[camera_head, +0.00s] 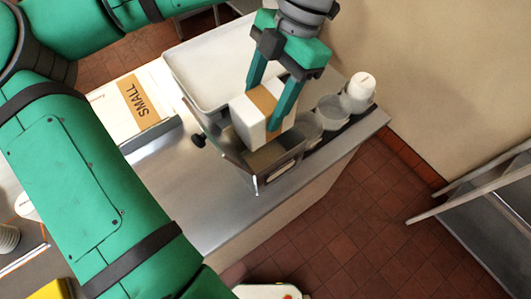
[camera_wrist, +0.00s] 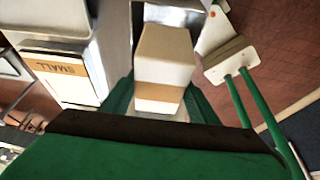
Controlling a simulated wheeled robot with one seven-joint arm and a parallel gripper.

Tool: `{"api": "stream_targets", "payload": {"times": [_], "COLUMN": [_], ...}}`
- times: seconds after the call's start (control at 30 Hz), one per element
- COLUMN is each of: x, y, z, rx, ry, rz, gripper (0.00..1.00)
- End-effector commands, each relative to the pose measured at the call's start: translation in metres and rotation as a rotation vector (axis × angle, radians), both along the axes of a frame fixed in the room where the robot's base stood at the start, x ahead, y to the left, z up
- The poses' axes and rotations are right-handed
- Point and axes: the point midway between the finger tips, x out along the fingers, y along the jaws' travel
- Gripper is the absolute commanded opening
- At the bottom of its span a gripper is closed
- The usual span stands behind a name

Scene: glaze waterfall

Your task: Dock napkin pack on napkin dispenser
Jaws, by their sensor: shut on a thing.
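The napkin pack (camera_head: 248,122) is a white block with a tan band. My gripper (camera_head: 268,112) is shut on it, one finger on each side, and holds it at the mouth of the napkin dispenser. The dispenser (camera_head: 262,172) is an open metal box near the front edge of the steel counter. The pack is tilted in the head view and covers part of the dispenser's opening. I cannot tell whether it touches the dispenser. In the wrist view the pack (camera_wrist: 165,58) fills the space between my green fingers, and its far end hides what lies beneath.
A pale bin (camera_head: 205,65) stands behind the dispenser. A box marked SMALL (camera_head: 118,108) is at the left. Clear cups (camera_head: 331,112) and a white lidded container (camera_head: 358,93) stand close at the right. The counter in front of the SMALL box is bare.

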Motion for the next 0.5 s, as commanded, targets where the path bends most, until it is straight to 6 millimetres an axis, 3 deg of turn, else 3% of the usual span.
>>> {"api": "stream_targets", "payload": {"times": [0.5], "x": [0.0], "y": [-0.001], "z": [-0.111], "rx": [0.001], "ry": [0.001], "rz": [-0.001], "gripper": [0.25]}}
